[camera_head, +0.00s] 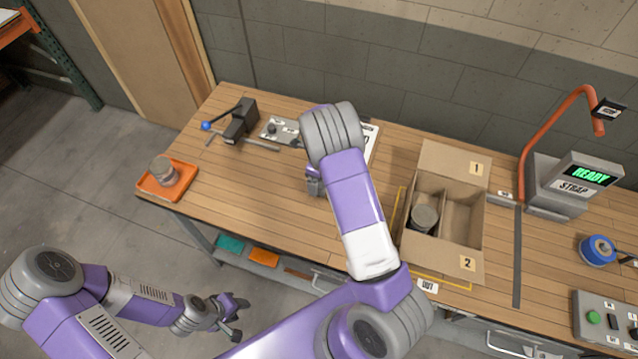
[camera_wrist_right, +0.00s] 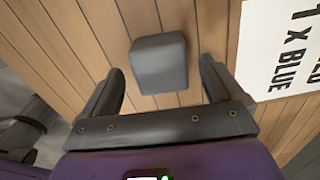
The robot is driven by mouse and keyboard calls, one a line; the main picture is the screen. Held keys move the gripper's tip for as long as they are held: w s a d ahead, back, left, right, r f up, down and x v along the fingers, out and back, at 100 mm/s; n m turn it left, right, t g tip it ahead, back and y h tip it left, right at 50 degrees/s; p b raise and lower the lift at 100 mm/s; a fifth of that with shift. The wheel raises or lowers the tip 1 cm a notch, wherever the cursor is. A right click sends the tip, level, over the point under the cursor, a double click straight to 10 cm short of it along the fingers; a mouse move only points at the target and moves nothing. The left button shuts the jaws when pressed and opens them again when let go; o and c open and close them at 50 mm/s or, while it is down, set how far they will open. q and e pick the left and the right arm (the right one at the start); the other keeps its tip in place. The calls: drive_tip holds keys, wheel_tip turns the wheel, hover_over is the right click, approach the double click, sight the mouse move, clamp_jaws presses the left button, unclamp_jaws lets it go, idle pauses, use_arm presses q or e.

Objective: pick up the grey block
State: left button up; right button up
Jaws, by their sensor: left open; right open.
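The grey block (camera_wrist_right: 160,62) shows in the right wrist view, on the wooden tabletop. It lies in line with the gap of my right gripper (camera_wrist_right: 161,74), whose two dark fingers are spread to its left and right. The fingers do not touch it. I cannot tell whether the fingertips are down at the block's height. In the head view my right arm hides the block and most of the right gripper. My left gripper (camera_head: 238,318) is open and empty, low in front of the table.
A white printed card (camera_wrist_right: 280,50) lies right of the block. On the table (camera_head: 240,185) are an orange tray (camera_head: 181,185) with a jar, a dark clamp tool (camera_head: 241,120), an open cardboard box (camera_head: 462,225) holding a round container, and a strapping machine (camera_head: 570,185).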

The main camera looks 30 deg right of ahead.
wheel_tip(320, 180, down, 3)
drive_tip(key=shift+w+r, duration=0.1)
drive_tip(key=shift+r, duration=0.15)
drive_tip(key=c, duration=1)
